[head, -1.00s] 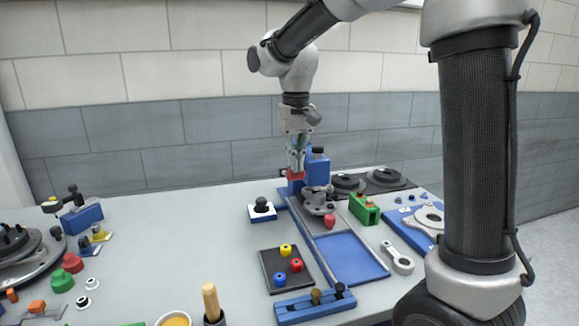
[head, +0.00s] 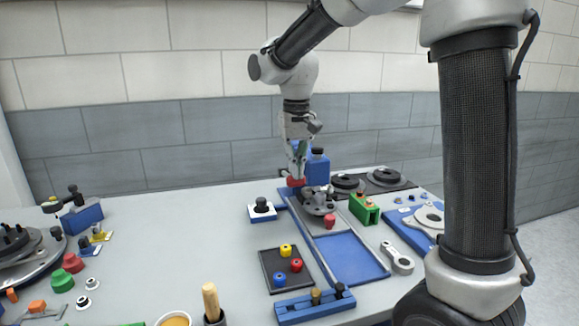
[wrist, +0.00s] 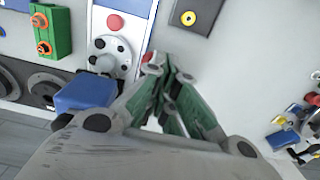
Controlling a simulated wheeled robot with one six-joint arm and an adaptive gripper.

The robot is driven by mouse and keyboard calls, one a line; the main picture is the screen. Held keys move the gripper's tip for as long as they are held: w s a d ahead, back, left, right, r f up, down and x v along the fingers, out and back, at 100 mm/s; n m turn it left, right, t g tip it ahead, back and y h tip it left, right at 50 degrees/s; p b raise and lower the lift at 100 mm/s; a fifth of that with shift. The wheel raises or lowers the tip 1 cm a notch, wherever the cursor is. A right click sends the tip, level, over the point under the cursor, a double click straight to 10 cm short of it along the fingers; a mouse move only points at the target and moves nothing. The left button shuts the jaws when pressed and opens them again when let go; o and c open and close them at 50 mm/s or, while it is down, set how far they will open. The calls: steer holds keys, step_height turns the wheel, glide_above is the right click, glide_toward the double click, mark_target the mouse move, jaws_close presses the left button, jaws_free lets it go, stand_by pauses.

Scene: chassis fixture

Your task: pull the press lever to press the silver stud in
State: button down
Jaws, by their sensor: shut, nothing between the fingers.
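The press is the blue block (head: 318,170) with a dark top, behind the grey chassis part (head: 318,201); it also shows in the wrist view (wrist: 85,92). A red piece, apparently the lever's grip (head: 295,182), is at its left; its red end also shows in the wrist view (wrist: 147,57). My gripper (head: 298,177) points down right at the red piece, fingers shut with nothing between them. In the wrist view the fingertips (wrist: 167,66) lie beside the red end; I cannot tell whether they touch. The silver stud cannot be made out.
A red knob (head: 330,221) stands in front of the chassis part. A green block (head: 364,209) is to its right, and a white-and-blue base with a black knob (head: 262,211) to the left. A dark tray (head: 285,270) holds coloured rings.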

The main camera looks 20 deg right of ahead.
mark_target(296, 184)
steer(key=shift+s+f, duration=0.1)
steer(key=shift+f, duration=2.75)
stand_by(0.6)
